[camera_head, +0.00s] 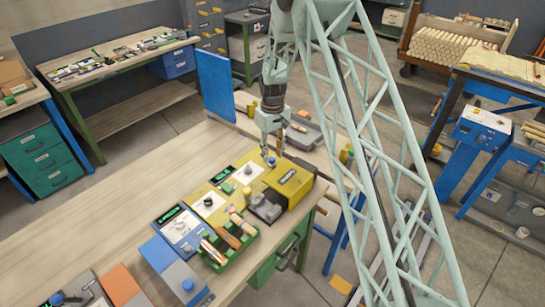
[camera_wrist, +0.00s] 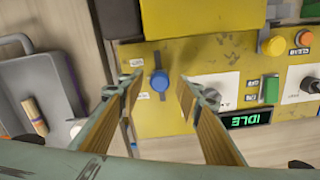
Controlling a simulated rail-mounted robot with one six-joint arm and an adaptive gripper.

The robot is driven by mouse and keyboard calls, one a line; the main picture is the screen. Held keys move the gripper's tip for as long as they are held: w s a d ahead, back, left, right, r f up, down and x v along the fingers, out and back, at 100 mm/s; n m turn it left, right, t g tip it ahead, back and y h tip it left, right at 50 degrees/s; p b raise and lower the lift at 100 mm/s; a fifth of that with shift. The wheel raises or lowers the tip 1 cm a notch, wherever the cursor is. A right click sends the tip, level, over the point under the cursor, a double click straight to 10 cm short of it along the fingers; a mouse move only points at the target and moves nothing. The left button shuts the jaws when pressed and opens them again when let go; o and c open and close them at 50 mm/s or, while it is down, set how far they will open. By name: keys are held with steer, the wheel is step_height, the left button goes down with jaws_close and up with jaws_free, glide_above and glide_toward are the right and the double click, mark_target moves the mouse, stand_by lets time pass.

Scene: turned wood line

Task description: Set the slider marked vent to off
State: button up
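A yellow machine panel (camera_wrist: 180,50) carries a round blue knob (camera_wrist: 159,80), likely the slider's handle, with two small white labels beside it. The label text is too small to read, so I cannot confirm the vent marking or the slider's setting. My gripper (camera_wrist: 160,92) is open, one finger on each side of the blue knob, with visible gaps. In the head view my gripper (camera_head: 268,150) points down over the yellow machine (camera_head: 291,189), with the blue knob (camera_head: 271,162) just below its fingers.
A grey tray (camera_wrist: 28,72) lies left. A green tray (camera_head: 242,255) of turned pieces stands in front in the head view.

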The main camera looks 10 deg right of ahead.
steer(key=shift+f, duration=0.65)
